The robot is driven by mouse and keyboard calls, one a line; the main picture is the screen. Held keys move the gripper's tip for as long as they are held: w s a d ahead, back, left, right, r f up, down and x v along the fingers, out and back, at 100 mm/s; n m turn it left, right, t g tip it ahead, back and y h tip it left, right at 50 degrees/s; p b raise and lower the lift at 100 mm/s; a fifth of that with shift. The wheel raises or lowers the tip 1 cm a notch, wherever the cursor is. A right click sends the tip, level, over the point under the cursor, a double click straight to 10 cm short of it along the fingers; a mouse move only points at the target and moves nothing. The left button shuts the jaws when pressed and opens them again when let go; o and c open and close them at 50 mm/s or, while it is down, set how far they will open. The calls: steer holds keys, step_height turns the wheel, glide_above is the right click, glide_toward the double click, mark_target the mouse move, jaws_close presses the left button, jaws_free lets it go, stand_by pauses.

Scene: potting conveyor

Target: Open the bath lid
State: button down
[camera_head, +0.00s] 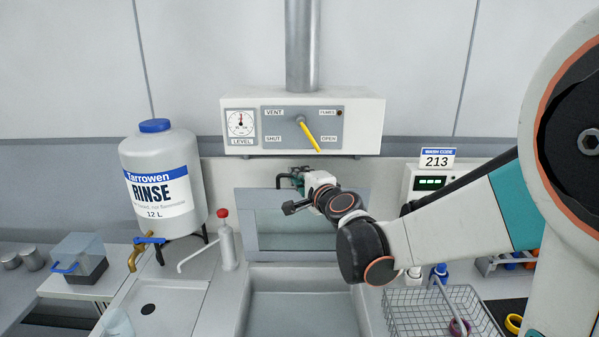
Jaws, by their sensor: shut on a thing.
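The bath lid (265,243) is a grey-framed panel with a pale, see-through middle. It stands raised, close to upright, at the back of the bath (254,302), whose basin is uncovered in front. My gripper (291,178) is at the lid's top edge, left of its right corner, and is shut on the lid's dark handle there. My wrist and forearm partly hide the lid's right side and the fingertips' exact hold.
A control box (371,125) with a yellow lever (309,135) hangs just above the lid. A rinse tank (160,180) and red-topped pump (226,240) stand left. A wire basket (400,315) and wash-code display (430,182) are right.

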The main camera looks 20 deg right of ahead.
steer(key=s+a+f, duration=0.2)
steer(key=s, duration=0.6)
steer(key=shift+a, duration=0.3)
steer(key=shift+f, duration=0.1)
steer(key=c, duration=1.7)
jaws_free()
steer(key=s, duration=0.7)
steer(key=shift+s+d+r, duration=0.2)
steer(key=shift+d+r, duration=0.15)
